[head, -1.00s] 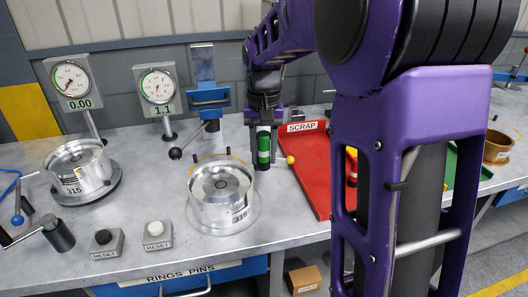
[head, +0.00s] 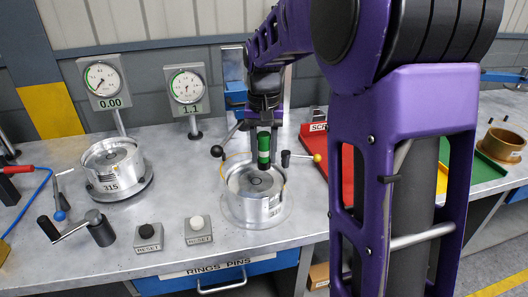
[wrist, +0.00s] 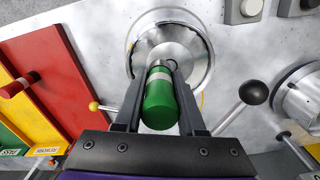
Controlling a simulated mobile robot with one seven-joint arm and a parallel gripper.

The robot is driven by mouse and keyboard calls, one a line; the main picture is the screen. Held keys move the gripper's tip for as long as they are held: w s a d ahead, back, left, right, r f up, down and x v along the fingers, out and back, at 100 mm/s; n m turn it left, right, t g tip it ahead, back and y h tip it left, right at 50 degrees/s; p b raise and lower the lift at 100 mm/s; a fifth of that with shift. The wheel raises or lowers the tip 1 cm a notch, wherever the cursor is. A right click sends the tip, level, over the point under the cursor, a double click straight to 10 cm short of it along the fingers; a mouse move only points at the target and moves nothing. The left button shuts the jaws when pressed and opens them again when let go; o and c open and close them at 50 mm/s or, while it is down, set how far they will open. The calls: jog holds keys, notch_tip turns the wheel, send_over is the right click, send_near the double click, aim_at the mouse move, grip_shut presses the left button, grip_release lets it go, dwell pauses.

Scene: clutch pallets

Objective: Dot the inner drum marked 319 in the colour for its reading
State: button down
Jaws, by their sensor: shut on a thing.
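A silver drum (head: 240,200) sits on a round base in the middle of the bench, with a label on its side too small to read surely. It also shows in the wrist view (wrist: 190,47). My gripper (head: 263,150) is shut on a green marker (head: 264,158), held upright over the far right part of this drum. In the wrist view the marker (wrist: 159,105) sits between both fingers of my gripper (wrist: 158,88). Its tip is hidden, so I cannot tell whether it touches. A second drum (head: 112,172), marked 315, stands at the left.
A gauge reading 1.1 (head: 187,88) stands behind the middle drum, and one reading 0.00 (head: 103,80) behind the other. Black (head: 147,236) and white (head: 198,229) reset buttons are in front. A lever knob (wrist: 254,91) is near the gripper. A red SCRAP tray (head: 345,175) lies right.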

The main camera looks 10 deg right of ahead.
jog(key=b, duration=0.5)
send_over(265, 187)
jog(key=shift+f, duration=2.85)
jog(key=shift+f, duration=0.55)
notch_tip(265, 187, up, 7)
jog(key=p, duration=0.6)
jog(key=shift+a+r, duration=0.1)
jog(key=shift+r, duration=0.05)
